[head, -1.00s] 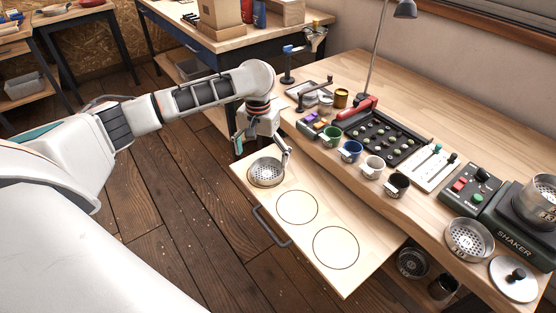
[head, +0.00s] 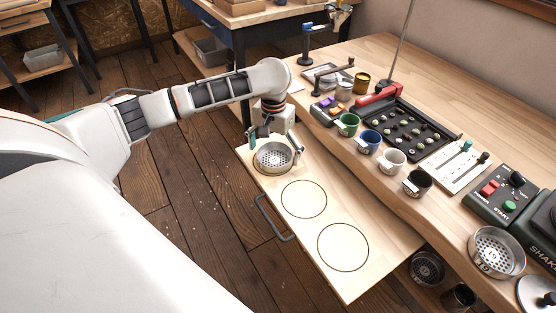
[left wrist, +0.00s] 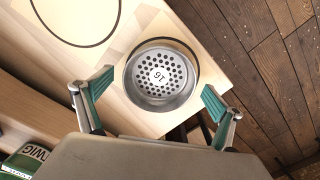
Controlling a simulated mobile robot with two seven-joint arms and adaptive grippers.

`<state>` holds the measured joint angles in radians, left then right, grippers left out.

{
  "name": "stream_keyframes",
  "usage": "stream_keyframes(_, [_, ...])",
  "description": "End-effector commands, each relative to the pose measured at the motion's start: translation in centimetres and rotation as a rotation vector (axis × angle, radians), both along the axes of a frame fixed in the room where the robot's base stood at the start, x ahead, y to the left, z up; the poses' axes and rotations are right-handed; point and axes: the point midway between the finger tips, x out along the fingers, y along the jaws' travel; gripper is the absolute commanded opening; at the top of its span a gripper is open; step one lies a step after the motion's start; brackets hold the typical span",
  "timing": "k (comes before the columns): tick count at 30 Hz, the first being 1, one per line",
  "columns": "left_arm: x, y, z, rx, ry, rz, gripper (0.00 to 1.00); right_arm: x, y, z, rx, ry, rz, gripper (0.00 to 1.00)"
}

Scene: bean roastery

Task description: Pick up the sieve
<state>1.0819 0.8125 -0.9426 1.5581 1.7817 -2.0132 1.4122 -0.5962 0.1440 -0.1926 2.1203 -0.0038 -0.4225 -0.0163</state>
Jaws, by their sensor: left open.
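A round metal sieve (head: 273,158) with a perforated bottom stands at the far end of a pulled-out wooden board. In the left wrist view the fingertips of my left gripper (left wrist: 157,82) stand apart left and right of the sieve, and nothing is between the pads and held. Another sieve (head: 497,252) stands on the bench at right. My right gripper is not in view.
The pull-out board (head: 372,212) has two empty marked circles and a front handle (head: 273,219). Colored cups (head: 369,141), a black bean tray (head: 404,128) and a control box (head: 502,196) stand on the bench (head: 440,93) beside it. Another sieve (head: 427,267) lies below the bench.

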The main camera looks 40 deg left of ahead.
Motion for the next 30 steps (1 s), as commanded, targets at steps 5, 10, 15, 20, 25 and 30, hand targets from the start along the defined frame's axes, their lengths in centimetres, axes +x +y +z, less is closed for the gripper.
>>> stream_keyframes(5, [0.2,0.0,0.3,0.0,-0.007,0.001,0.94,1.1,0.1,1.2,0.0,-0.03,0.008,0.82])
stream_keyframes(10, [0.1,0.0,0.3,0.0,-0.006,0.001,0.63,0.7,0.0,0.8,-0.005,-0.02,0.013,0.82])
stream_keyframes(15, [0.1,0.1,0.2,0.0,-0.005,0.001,0.52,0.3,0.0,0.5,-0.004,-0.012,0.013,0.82])
stream_keyframes(20, [0.1,0.0,0.2,0.0,-0.005,0.001,0.52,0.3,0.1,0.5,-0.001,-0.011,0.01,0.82])
stream_keyframes(25, [0.2,0.1,1.8,0.001,-0.011,0.001,0.52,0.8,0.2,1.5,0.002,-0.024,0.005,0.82])
stream_keyframes(30, [0.4,0.1,5.9,0.0,-0.021,0.002,0.52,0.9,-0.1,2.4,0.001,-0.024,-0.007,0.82])
